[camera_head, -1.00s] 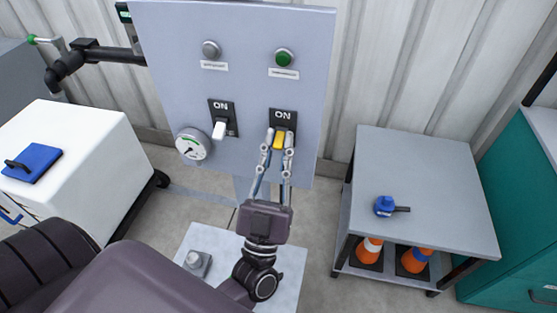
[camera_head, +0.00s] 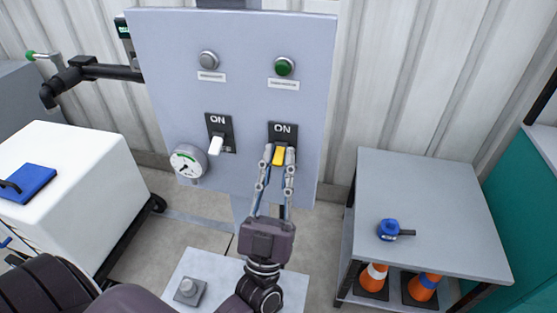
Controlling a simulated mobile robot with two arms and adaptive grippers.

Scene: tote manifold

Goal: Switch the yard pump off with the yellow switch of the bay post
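The grey bay post panel (camera_head: 245,100) stands in front of me. The yellow switch (camera_head: 279,156) sits on its right plate, below the word ON, and its lever points down and outward. My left gripper (camera_head: 278,153) is at the yellow switch, with one finger on each side of the lever. The fingers are spread about the lever's width apart; whether they touch it is too small to tell. A white switch (camera_head: 216,145) sits on the left plate, also under ON. A green lamp (camera_head: 284,66) is above the yellow switch. My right gripper is not in view.
A grey lamp (camera_head: 208,60) and a round gauge (camera_head: 188,161) are on the panel. A grey table (camera_head: 440,190) at right holds a blue valve-like part (camera_head: 390,230), with orange cones (camera_head: 423,287) below. A white tote (camera_head: 70,180) with a blue piece (camera_head: 27,183) stands left.

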